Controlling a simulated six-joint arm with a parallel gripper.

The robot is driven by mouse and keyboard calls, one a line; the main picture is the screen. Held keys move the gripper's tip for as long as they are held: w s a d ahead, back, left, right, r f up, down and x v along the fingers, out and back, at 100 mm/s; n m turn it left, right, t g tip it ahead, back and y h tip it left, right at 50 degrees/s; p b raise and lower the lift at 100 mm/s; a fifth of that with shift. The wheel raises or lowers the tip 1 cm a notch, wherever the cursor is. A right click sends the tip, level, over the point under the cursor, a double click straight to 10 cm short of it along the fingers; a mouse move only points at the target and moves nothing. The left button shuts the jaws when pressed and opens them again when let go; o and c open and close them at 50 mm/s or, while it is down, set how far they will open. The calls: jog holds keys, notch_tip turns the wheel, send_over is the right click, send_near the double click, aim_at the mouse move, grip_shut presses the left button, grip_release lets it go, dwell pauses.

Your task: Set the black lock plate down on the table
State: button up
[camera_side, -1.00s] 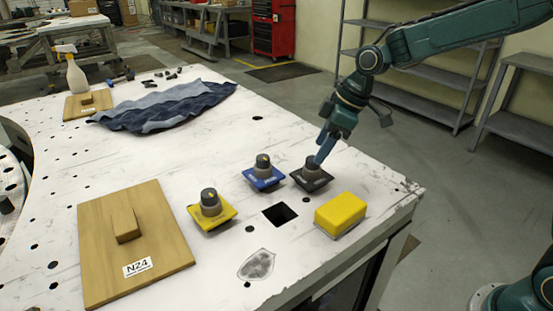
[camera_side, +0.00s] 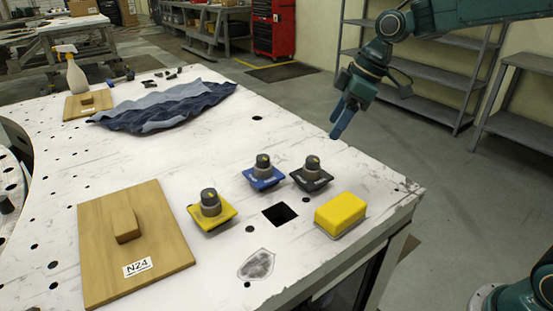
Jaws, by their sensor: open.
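The black lock plate (camera_side: 312,180) sits on the white table (camera_side: 300,253), with its dark knob upright on top. It is right of the blue lock plate (camera_side: 263,178) and behind the square hole. My gripper (camera_side: 338,132) is open and empty. It is above and behind the black plate, apart from it, near the table's far right edge.
A yellow lock plate (camera_side: 211,212) stands left of the square hole (camera_side: 280,214). A yellow block (camera_side: 341,213) lies right of the hole. A wooden board (camera_side: 95,246) with a handle lies at front left. A blue cloth (camera_side: 165,108) and spray bottle (camera_side: 75,76) are farther back.

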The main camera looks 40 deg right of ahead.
jog(key=s+d+r+m+t+h, duration=0.1)
jog(key=s+m, duration=0.8)
jog(key=s, duration=1.8)
jog(key=shift+d+t+h, duration=0.7)
jog(key=shift+d+h, duration=0.4)
